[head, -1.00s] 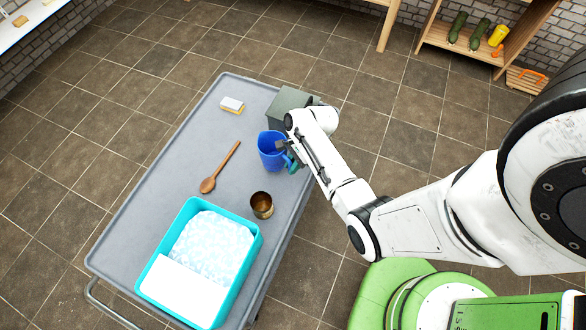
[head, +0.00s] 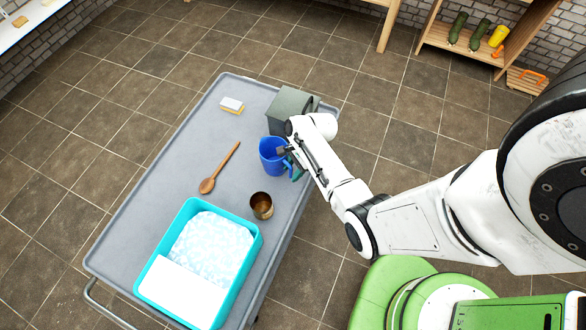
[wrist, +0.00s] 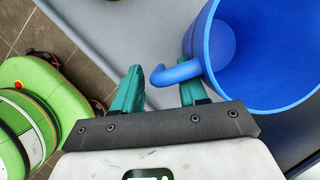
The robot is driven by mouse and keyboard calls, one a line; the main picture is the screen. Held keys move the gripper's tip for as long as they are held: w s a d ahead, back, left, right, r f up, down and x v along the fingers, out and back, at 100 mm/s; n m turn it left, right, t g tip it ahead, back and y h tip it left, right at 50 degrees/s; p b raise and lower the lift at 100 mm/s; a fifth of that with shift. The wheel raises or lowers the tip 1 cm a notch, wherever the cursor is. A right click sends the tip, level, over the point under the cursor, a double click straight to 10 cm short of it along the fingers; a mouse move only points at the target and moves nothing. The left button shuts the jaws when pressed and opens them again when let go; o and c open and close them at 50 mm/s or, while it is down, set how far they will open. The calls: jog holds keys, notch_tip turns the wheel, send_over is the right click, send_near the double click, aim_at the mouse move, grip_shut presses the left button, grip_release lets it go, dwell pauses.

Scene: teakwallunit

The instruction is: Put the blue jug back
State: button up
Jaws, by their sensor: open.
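The blue jug (head: 272,152) stands upright on the grey cart near its right edge, beside the grey-green box. In the wrist view the jug (wrist: 270,60) fills the upper right, and its hooked handle (wrist: 176,72) points left. My gripper (wrist: 160,85) is open, with its two green fingers on either side of the handle's end. I cannot tell whether a finger touches the handle. In the head view my gripper (head: 292,165) is partly hidden by my arm, at the jug's right side.
On the cart (head: 165,180) are a grey-green box (head: 290,104), a sponge (head: 232,105), a wooden spoon (head: 219,168), a brown cup (head: 261,205) and a turquoise tub (head: 258,250) with foamy water. A wooden shelf (head: 470,50) stands at the upper right.

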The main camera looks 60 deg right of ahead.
jog(key=p+v, duration=0.1)
jog(key=v, duration=1.1)
jog(key=s+a+r+n+g+h, duration=0.1)
jog(key=s+a+r+n, duration=0.3)
jog(key=a+n, duration=0.5)
jog(key=s+a+r+n+g+h, duration=0.1)
jog(key=s+a+r+n, duration=0.3)
jog(key=a+n, duration=0.5)
jog(key=r+n+h, duration=0.1)
jog(key=n, duration=0.4)
jog(key=shift+r+n+h, duration=0.3)
jog(key=shift+r+h, duration=0.1)
jog(key=shift+s, duration=0.15)
